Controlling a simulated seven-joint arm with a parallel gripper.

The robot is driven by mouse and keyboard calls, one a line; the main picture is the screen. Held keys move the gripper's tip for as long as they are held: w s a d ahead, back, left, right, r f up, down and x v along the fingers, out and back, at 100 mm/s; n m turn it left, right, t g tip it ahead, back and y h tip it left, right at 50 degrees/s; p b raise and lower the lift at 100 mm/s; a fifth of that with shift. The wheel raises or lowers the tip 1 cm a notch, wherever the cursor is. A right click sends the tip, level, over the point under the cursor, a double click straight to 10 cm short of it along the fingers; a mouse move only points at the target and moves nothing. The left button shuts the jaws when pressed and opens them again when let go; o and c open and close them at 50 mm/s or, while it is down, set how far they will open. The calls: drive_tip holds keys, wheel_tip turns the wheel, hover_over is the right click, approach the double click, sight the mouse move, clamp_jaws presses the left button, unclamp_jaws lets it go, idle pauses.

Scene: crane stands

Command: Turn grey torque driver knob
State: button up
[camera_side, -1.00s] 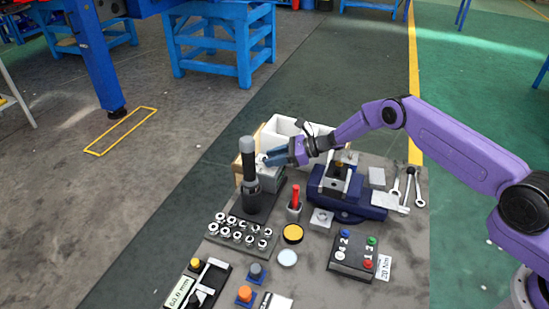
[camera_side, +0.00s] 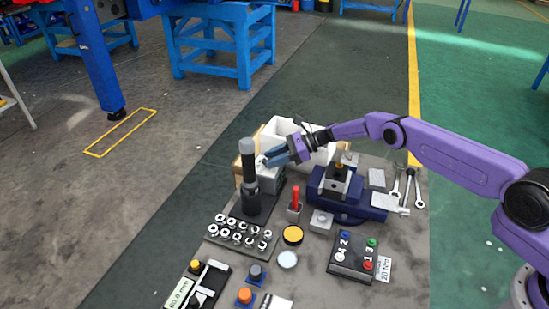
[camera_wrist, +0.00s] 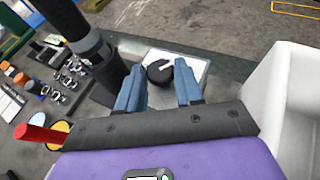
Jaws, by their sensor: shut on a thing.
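A round dark grey knob (camera_wrist: 159,72) with a white pointer mark sits on the flat top of a light grey box (camera_wrist: 188,57). In the side view the box (camera_side: 268,184) stands behind a tall upright black cylinder with a grey top (camera_side: 248,172), which also shows in the wrist view (camera_wrist: 82,35). My gripper (camera_wrist: 160,68) has its blue fingers on either side of the knob and is shut on it. In the side view my gripper (camera_side: 268,159) reaches the box top from the right, and its fingers mostly hide the knob.
A white bin (camera_side: 318,150) stands close behind my gripper, and its wall (camera_wrist: 290,90) fills the right of the wrist view. A blue vise (camera_side: 345,200), a red-handled tool (camera_side: 295,200) and a rack of sockets (camera_side: 240,235) stand nearer the front.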

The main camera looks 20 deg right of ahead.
idle(0.4)
drive_tip(key=o, duration=1)
drive_tip(key=shift+d, duration=0.15)
drive_tip(key=v, duration=1.7)
drive_tip(key=shift+s+d, duration=0.1)
drive_tip(key=shift+c, duration=0.3)
